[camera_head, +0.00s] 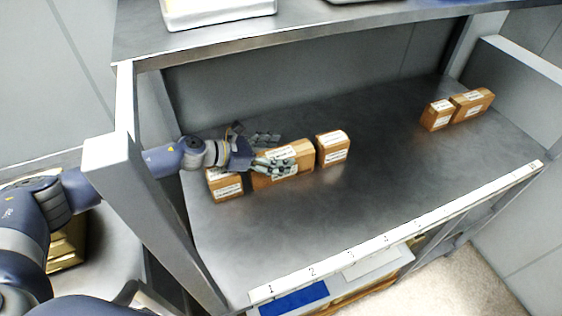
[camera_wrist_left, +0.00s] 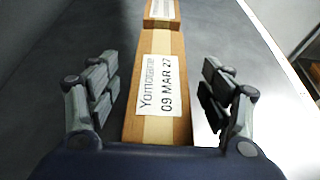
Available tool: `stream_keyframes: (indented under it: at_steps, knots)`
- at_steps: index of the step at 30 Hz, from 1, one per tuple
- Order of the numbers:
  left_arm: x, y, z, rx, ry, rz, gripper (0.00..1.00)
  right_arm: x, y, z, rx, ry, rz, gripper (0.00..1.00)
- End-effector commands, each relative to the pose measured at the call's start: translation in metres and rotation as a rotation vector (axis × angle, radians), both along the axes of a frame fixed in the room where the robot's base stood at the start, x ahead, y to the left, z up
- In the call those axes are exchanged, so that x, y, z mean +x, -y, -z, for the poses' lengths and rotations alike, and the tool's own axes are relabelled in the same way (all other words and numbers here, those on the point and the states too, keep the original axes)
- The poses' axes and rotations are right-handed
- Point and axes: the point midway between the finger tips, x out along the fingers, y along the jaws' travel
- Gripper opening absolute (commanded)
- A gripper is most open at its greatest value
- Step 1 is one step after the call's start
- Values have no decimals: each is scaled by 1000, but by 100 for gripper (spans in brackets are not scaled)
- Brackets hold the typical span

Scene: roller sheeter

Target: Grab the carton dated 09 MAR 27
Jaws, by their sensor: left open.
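The carton dated 09 MAR 27 (camera_wrist_left: 160,88) is a brown box with a pale tape strip and a white label, readable in the left wrist view. It lies between the open fingers of my left gripper (camera_wrist_left: 160,95), with a gap on each side. In the head view this carton (camera_head: 295,155) is the long middle one of the left group, partly hidden by my left gripper (camera_head: 262,152). The gripper is open and empty. My right gripper is not in view.
A carton (camera_head: 225,186) stands left of the dated one, and another carton (camera_head: 333,149) stands just beyond its right end. Two more cartons (camera_head: 437,115) (camera_head: 472,104) stand at the far right. The shelf (camera_head: 375,175) between is clear. A post (camera_head: 150,200) and upper shelf (camera_head: 300,32) frame the space.

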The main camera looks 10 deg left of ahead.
Motion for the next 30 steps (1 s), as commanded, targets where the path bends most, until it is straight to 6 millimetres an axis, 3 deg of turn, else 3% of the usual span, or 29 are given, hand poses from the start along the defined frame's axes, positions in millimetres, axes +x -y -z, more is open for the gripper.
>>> stream_keyframes:
  at_steps: [7,15,17,25,30]
  knots:
    - [1,0,1,1,0,-1,71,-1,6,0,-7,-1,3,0]
    - [0,0,1,1,-1,0,10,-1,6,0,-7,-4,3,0]
    - [1,0,0,0,2,-1,0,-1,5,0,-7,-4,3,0]
    - [1,0,-2,0,2,0,0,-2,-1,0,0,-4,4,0]
    - [1,0,-12,0,4,2,0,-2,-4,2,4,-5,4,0]
